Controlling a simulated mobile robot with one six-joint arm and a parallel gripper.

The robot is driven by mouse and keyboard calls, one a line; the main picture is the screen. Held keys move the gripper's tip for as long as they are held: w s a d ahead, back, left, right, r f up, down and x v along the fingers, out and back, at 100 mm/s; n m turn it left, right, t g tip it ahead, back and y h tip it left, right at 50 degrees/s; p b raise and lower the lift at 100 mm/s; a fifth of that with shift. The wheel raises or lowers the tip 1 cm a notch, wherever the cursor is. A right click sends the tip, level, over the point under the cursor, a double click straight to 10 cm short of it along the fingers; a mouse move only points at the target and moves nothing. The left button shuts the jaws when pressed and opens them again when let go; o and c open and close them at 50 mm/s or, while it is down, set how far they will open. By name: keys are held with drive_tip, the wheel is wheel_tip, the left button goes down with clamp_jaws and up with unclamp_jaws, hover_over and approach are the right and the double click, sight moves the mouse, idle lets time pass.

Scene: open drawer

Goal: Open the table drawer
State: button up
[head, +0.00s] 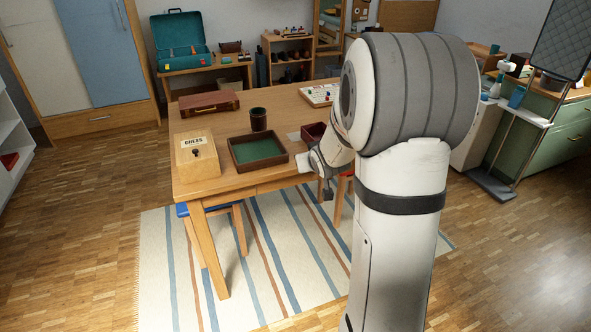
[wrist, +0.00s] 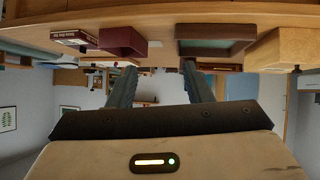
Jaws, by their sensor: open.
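The wooden table (head: 222,113) stands left of my arm in the head view. Its front apron (head: 262,188) runs below the tabletop edge; the drawer's outline and handle are too small to make out, and I see no drawer pulled out. My gripper (head: 326,190) is at the table's front right, close to the edge, partly hidden by my arm. In the wrist view, which appears upside down, my gripper (wrist: 159,70) is open and empty, with its two fingers apart and pointing toward the table edge (wrist: 160,18). I cannot tell whether they touch it.
On the table are a chess box (head: 198,155), a green-lined tray (head: 257,151), a dark cup (head: 258,119), a brown case (head: 208,103) and a dark red box (head: 313,132). The striped rug (head: 270,250) in front is clear.

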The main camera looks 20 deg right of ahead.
drive_tip(key=w+d+f+t+b, duration=0.2)
drive_tip(key=w+d+f, duration=0.15)
drive_tip(key=f, duration=0.25)
drive_tip(key=w+d+f+t+b, duration=0.2)
drive_tip(key=w+f+b, duration=0.15)
drive_tip(key=f, duration=0.35)
drive_tip(key=t+y+b, duration=0.2)
drive_tip(key=t+b, duration=0.1)
approach(315, 177)
drive_tip(key=w, duration=0.2)
drive_tip(key=shift+n, duration=0.3)
drive_tip(key=w, duration=0.7)
drive_tip(key=shift+f, duration=0.2)
drive_tip(key=shift+c, duration=0.5)
